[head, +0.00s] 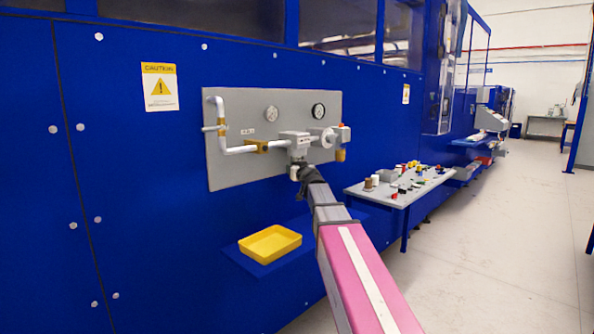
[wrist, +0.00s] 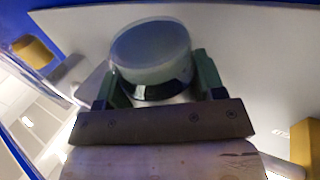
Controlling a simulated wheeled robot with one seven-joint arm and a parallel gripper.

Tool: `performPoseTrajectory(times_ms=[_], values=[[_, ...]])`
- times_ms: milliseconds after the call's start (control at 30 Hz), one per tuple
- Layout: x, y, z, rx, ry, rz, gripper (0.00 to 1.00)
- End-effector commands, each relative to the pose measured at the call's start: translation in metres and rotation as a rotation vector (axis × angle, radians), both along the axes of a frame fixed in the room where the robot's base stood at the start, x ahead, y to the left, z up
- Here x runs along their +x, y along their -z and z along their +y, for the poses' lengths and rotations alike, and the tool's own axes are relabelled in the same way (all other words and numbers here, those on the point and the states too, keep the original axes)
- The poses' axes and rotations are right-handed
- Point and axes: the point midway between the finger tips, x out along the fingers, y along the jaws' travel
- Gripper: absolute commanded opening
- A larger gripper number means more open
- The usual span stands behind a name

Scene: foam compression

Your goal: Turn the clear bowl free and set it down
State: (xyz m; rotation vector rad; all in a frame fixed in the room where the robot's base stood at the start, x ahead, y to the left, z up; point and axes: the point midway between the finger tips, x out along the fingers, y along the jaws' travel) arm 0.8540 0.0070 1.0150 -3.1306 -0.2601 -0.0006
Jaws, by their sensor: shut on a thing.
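The clear bowl (wrist: 150,48) is a round, greyish, see-through cup with a dark band at its lower edge in the wrist view. My gripper (wrist: 157,82) has its two dark green fingers on either side of the bowl, shut on it. In the head view my gripper (head: 303,176) is just below the grey valve body (head: 296,143) on the wall panel. The bowl is mostly hidden there by my arm. I cannot tell whether it is still joined to the body above.
The grey panel (head: 228,173) carries pipes and two gauges. A yellow tray (head: 270,243) sits on a blue shelf (head: 245,262) below left. A table (head: 385,197) with several small parts stands to the right. The floor (head: 490,260) at right is clear.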

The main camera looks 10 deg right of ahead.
Motion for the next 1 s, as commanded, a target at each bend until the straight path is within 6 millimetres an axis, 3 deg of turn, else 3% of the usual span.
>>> performPoseTrajectory(times_ms=[67, 100, 167, 200, 633, 767, 1000], values=[[0.000, 0.000, 0.000, -0.001, 0.001, 0.000, 0.25], [0.000, 0.000, -0.001, -0.001, 0.001, 0.000, 0.69], [0.000, 0.000, 0.000, -0.001, 0.001, 0.000, 0.89], [0.000, 0.000, 0.000, -0.001, 0.000, 0.000, 0.93], [-0.008, 0.000, -0.001, -0.001, 0.000, 0.000, 0.93], [-0.024, 0.000, -0.004, -0.001, 0.000, 0.000, 0.93], [-0.068, 0.001, -0.011, -0.001, -0.001, 0.000, 0.93]])
